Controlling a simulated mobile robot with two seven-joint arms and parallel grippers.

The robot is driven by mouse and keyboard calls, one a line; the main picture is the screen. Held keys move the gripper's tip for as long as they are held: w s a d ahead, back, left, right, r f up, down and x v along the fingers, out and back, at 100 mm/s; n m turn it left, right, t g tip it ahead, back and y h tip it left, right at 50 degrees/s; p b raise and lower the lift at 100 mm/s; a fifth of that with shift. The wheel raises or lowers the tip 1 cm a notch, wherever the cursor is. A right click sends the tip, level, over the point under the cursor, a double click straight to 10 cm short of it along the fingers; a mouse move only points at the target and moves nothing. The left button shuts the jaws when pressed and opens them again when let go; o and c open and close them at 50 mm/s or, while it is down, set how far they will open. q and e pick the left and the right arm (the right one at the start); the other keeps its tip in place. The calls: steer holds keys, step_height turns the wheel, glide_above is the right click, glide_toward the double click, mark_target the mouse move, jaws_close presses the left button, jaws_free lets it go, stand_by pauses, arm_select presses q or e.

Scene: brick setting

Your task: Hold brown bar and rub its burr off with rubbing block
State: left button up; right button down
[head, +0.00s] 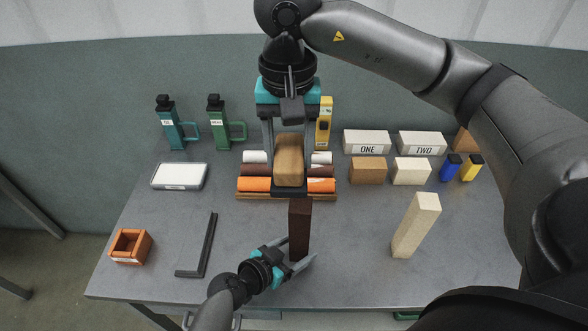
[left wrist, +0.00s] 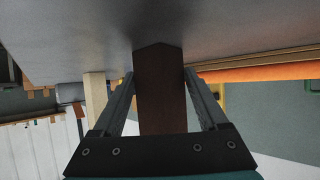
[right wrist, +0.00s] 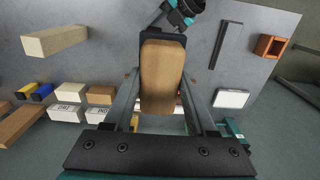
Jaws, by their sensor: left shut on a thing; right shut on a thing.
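The dark brown bar (head: 299,228) stands upright near the front middle of the table. My left gripper (head: 302,262) is shut on it low down, and the bar also shows between the fingers in the left wrist view (left wrist: 162,95). The rubbing block, a tan body (head: 289,155) with a dark face, is held in my right gripper (head: 289,178), just behind and above the bar's top in the head view. It also shows in the right wrist view (right wrist: 161,80). I cannot tell whether block and bar touch. No burr is clearly visible.
A cream bar (head: 417,226) stands to the right. Orange, brown and white rolls lie on a wooden rack (head: 245,197) behind. A dark L-shaped piece (head: 207,245), an orange box (head: 130,260) and a white-topped tray (head: 180,176) are at left. Bricks and bottles line the back.

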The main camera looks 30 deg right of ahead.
arm_select(q)
steer(key=o, duration=0.9)
steer(key=shift+a+r, duration=0.1)
steer(key=shift+v, duration=5.9)
steer(key=shift+a, duration=0.15)
